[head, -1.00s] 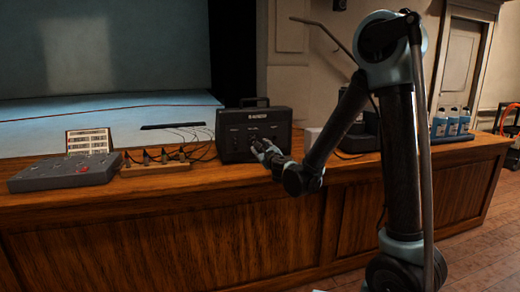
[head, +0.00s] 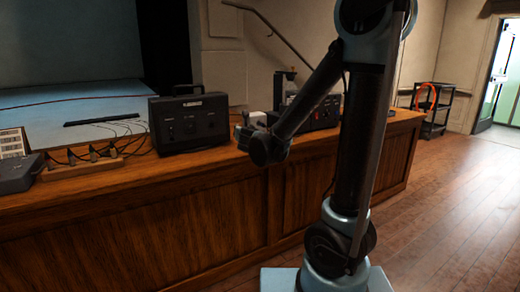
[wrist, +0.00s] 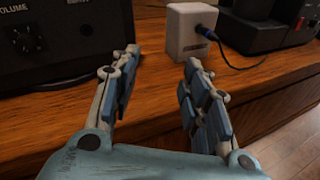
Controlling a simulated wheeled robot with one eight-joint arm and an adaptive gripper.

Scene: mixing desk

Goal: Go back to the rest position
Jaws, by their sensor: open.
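My gripper (wrist: 160,75) is open and empty in the wrist view. Its two fingers are apart above the front edge of the wooden desk, with bare desk top between them. In the head view my gripper (head: 243,130) is small and partly hidden behind my own wrist, between the black amplifier box and a small white box. The black amplifier (head: 190,122) stands upright on the desk to its left. It also shows in the wrist view (wrist: 60,40), with a knob marked VOLUME. The fingers look clear of it.
The white box (wrist: 190,32) with a plugged blue connector and cable stands beyond the fingers. Dark equipment (head: 320,110) stands on the desk's right part. A connector rack (head: 85,162) and a grey console (head: 15,175) are at left. Wooden floor (head: 450,210) is open at right; a cart (head: 432,108) stands farther back.

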